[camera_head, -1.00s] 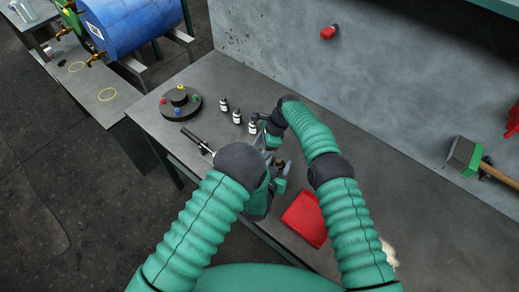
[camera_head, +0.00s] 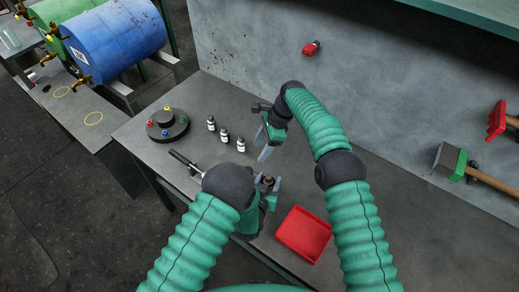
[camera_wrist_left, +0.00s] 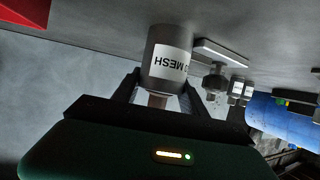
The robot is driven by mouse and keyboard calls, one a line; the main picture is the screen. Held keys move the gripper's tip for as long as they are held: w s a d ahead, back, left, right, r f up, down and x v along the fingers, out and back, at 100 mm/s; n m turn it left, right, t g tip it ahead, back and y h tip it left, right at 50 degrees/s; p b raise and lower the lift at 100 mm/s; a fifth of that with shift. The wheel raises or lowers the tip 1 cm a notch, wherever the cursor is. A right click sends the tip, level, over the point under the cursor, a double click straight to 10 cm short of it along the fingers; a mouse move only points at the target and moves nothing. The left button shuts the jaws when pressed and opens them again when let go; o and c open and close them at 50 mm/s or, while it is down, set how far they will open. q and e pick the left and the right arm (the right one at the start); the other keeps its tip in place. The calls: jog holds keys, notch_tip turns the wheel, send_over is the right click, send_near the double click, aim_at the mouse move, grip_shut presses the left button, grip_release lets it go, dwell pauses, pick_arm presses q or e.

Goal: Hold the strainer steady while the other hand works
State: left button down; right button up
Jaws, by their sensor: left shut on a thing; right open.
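The strainer is likely the grey cylinder (camera_wrist_left: 166,55) with a white label reading "MESH", seen upside down in the left wrist view. It sits between the dark fingers of my left gripper (camera_wrist_left: 160,97), which is shut on it. In the head view my left gripper (camera_head: 268,190) is above the table's front part, and my forearm hides most of the held thing; only a small brownish top (camera_head: 267,181) shows. My right gripper (camera_head: 263,132) is open and empty, farther back, apart from the left gripper and right of the small bottles.
Three small labelled bottles (camera_head: 225,136) stand left of my right gripper. A round dark stand (camera_head: 168,124) with coloured knobs is farther left. A black-handled tool (camera_head: 183,159) lies near the front edge. A red tray (camera_head: 303,234) is at right. A hammer (camera_head: 455,161) is by the wall.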

jog(key=w+a+r+m+t+y, duration=0.4)
jog(key=w+a+r+t+y, duration=0.2)
jog(key=w+a+r+t, duration=0.5)
jog(key=w+d+r+m+t+h, duration=0.2)
jog(key=w+r+m+h, duration=0.15)
jog(key=w+m, duration=0.25)
jog(key=w+d+r+m+t+h, duration=0.1)
jog(key=w+r+m+t+h, duration=0.1)
jog(key=w+r+m+t, duration=0.25)
jog(key=s+d+f+m+g+h, duration=0.4)
jog(key=d+f+m+g+h, duration=0.25)
jog(key=f+m, duration=0.3)
jog(key=s+a+f+m+g+y, duration=0.15)
jog(key=s+f+g, duration=0.3)
jog(key=s, duration=0.45)
jog(key=s+a+f+g, duration=0.2)
jog(key=s+f+g, duration=0.3)
jog(key=s, duration=0.5)
jog(key=shift+g, duration=0.25)
notch_tip(320, 180, down, 10)
jog(key=shift+w, duration=0.1)
jog(key=shift+f, duration=0.35)
